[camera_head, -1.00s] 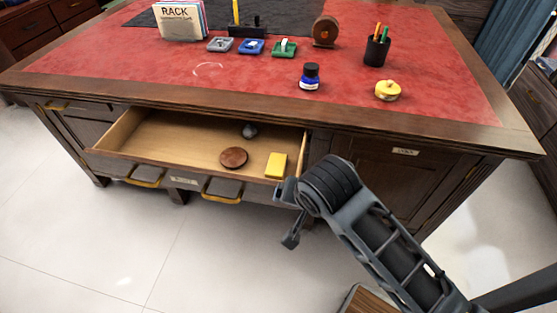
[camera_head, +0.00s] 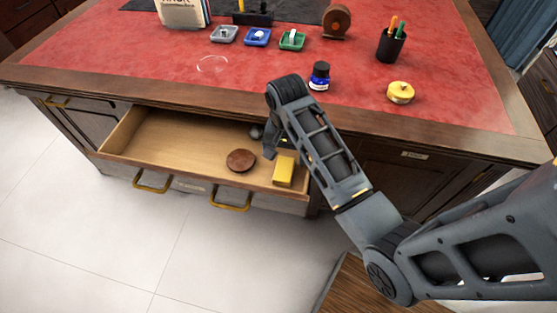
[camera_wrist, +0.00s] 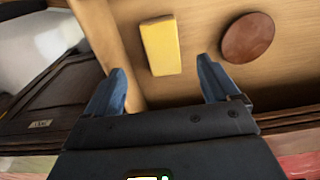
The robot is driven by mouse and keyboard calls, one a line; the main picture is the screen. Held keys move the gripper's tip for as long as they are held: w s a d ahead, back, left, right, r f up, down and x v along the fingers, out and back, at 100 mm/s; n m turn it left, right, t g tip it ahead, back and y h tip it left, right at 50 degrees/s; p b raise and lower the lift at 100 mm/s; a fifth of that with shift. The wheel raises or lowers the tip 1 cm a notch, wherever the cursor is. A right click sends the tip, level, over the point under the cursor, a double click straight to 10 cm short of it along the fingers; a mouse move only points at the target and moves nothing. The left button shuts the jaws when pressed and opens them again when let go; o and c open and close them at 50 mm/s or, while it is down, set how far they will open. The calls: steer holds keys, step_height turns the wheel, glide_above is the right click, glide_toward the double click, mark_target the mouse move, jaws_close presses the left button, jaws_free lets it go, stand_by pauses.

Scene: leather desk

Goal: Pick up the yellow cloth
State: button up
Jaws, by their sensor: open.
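The yellow cloth (camera_head: 284,170) is a small folded yellow block in the open drawer, near its right front corner. In the wrist view the cloth (camera_wrist: 161,46) lies ahead of the space between the two fingers, nothing touching it. My gripper (camera_wrist: 164,88) is open and empty. In the head view my gripper (camera_head: 271,143) is over the drawer's right part, just behind and left of the cloth, partly hidden by the arm.
The open drawer (camera_head: 165,137) also holds a round brown disc (camera_head: 241,160) left of the cloth and a small grey object (camera_head: 256,132) at the back. The desk top (camera_head: 150,60) above carries an ink bottle (camera_head: 320,75), a yellow round item (camera_head: 400,92) and a pen cup (camera_head: 391,45).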

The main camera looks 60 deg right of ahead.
mark_target(284, 171)
steer(key=shift+w+d+f, duration=0.15)
steer(key=shift+w+f, duration=0.1)
steer(key=shift+f, duration=0.45)
steer(key=shift+s+a+f, duration=0.1)
steer(key=shift+f, duration=1.6)
steer(key=shift+s+a+f, duration=0.1)
steer(key=shift+f, duration=1.6)
steer(key=c, duration=1.1)
steer(key=shift+c, duration=0.2)
steer(key=shift+r, duration=0.15)
step_height(284, 171, up, 10)
steer(key=shift+w, duration=0.1)
